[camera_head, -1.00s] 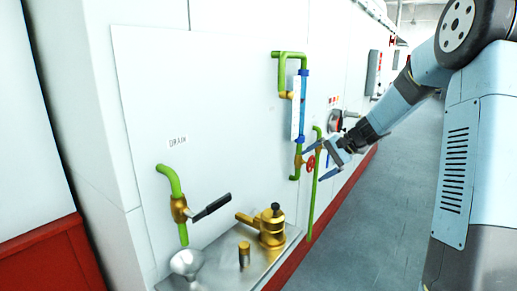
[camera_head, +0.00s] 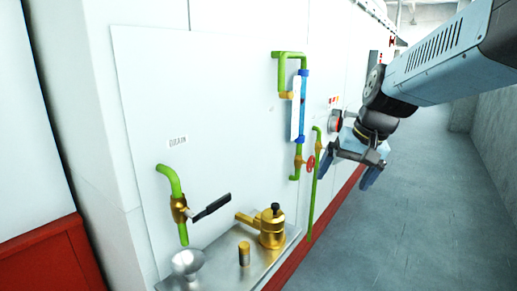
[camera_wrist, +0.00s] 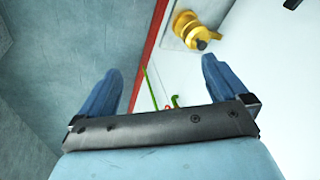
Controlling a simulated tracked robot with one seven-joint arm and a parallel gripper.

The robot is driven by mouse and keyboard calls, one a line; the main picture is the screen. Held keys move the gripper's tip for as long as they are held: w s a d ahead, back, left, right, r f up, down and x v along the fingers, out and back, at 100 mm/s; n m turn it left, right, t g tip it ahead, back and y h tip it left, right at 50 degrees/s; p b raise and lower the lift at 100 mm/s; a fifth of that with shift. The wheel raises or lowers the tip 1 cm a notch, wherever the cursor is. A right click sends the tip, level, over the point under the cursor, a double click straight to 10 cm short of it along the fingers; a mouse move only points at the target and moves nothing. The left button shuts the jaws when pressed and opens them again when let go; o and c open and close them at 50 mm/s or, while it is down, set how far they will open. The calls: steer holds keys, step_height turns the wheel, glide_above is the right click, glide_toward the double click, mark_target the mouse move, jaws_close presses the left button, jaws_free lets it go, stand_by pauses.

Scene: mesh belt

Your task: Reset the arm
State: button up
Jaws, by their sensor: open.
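My gripper (camera_head: 348,167) is in the right half of the head view, in front of the white panel wall and over the aisle. Its two blue fingers are spread apart with nothing between them, and they point downward. In the wrist view the gripper (camera_wrist: 160,85) is also open and empty, with floor and wall showing past the fingers. My arm reaches in from the upper right of the head view. The gripper appears near the red valve wheel (camera_head: 310,162) in the picture; I cannot tell the exact gap.
The white wall panel carries green pipes (camera_head: 314,205) and a drain valve with a black lever (camera_head: 211,207). A brass fitting (camera_head: 271,228) and a funnel (camera_head: 187,262) stand on a metal shelf below. The grey floor (camera_head: 420,230) on the right is clear.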

steer(key=s+d+n+t+h, duration=0.1)
steer(key=s+d, duration=0.3)
steer(key=s, duration=0.7)
steer(key=shift+r+n+t+h, duration=0.15)
steer(key=shift+n+t+h, duration=0.15)
steer(key=shift+t+h, duration=0.35)
steer(key=shift+c, duration=0.2)
stand_by(0.4)
